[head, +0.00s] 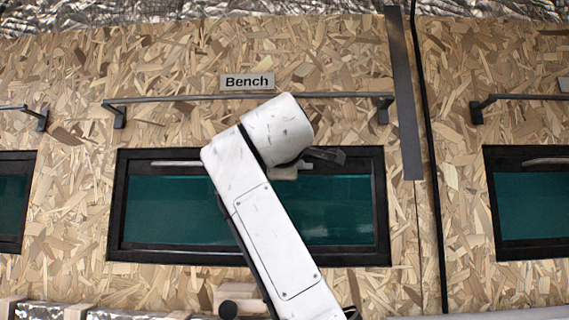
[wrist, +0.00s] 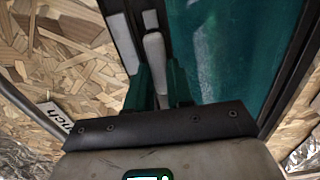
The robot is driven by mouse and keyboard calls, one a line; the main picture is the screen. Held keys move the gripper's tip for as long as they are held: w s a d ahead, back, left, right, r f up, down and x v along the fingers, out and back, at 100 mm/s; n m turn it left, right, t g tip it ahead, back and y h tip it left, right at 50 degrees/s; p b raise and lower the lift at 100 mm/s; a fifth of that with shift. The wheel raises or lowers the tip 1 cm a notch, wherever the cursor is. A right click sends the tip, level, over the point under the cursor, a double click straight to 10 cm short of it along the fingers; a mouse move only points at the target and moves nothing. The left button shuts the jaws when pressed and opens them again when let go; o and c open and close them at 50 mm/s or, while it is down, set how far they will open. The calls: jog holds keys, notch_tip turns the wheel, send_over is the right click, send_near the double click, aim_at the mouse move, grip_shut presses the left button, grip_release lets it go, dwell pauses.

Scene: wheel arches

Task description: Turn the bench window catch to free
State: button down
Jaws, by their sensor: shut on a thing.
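The bench window (head: 165,210), dark-framed with teal glass, sits under the "Bench" label (head: 247,82) in the head view. A pale bar (head: 177,163) shows along its top frame, left of my arm; my arm hides the middle. In the wrist view the pale, rounded catch lever (wrist: 154,55) lies along the dark frame beside the teal glass (wrist: 230,45). My gripper (wrist: 157,92) is shut on the lever's near end, a green finger on each side. In the head view my gripper is mostly hidden behind my arm, near the window's upper edge.
A dark rail (head: 170,99) runs above the window on brackets. A dark vertical strip (head: 403,95) and a black cable (head: 428,150) are to the right. Another window (head: 530,210) is farther right. Pale blocks (head: 240,295) stand below.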

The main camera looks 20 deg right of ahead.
jog(key=c, duration=1)
grip_release()
jog(key=b+v, duration=0.4)
jog(key=v, duration=0.6)
jog(key=shift+s+b, duration=0.35)
jog(key=shift+a, duration=0.1)
